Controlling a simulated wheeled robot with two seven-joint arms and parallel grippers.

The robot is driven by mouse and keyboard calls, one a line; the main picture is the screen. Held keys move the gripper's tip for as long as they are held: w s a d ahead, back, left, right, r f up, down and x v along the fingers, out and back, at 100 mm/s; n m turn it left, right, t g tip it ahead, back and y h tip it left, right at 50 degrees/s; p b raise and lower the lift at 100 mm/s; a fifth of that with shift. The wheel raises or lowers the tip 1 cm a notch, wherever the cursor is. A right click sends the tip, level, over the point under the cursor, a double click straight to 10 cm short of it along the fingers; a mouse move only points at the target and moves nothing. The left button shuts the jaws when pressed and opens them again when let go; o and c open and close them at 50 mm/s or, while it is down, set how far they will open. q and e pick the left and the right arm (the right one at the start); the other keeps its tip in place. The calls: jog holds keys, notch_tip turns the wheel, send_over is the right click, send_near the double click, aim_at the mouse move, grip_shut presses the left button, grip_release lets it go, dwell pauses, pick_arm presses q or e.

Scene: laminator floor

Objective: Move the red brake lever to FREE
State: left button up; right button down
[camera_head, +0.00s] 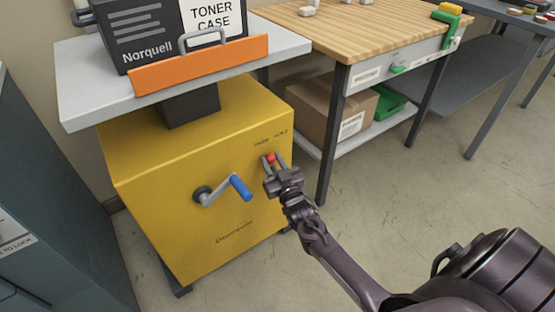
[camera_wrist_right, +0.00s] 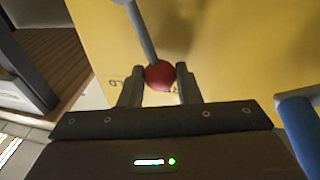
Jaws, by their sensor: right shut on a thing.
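The red brake lever has a round red knob (camera_head: 270,158) on a grey rod, on the front of a yellow cabinet (camera_head: 190,150). Small markings stand above it; they are too small to read surely. My right gripper (camera_head: 274,168) is at the lever. In the right wrist view the red knob (camera_wrist_right: 159,75) sits between the two fingers of my right gripper (camera_wrist_right: 159,88), which is shut on it. The grey rod (camera_wrist_right: 140,32) runs away from the knob to the cabinet. My left gripper is not in view.
A crank with a blue handle (camera_head: 241,188) juts from the cabinet left of the lever. A grey platform (camera_head: 80,75) above carries a dark toner case (camera_head: 150,40) behind an orange lip (camera_head: 200,65). A wooden-topped bench (camera_head: 340,35) stands right. Floor is clear in front.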

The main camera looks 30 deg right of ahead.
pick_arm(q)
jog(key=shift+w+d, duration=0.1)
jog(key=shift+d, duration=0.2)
pick_arm(e)
jog(key=shift+a+f+n+t, duration=0.35)
jog(key=shift+a+n, duration=0.2)
jog(key=shift+n, duration=0.45)
jog(key=shift+y, duration=0.3)
jog(key=c, duration=1.1)
grip_release()
jog(key=shift+o, duration=0.2)
jog(key=shift+s, duration=0.15)
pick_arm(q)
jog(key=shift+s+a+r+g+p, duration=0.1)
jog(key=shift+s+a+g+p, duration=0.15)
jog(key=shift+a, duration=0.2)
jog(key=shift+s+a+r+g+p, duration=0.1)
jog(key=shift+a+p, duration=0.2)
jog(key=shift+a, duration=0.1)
pick_arm(e)
jog(key=v, duration=0.7)
jog(key=shift+s, duration=0.35)
jog(key=shift+a, duration=0.1)
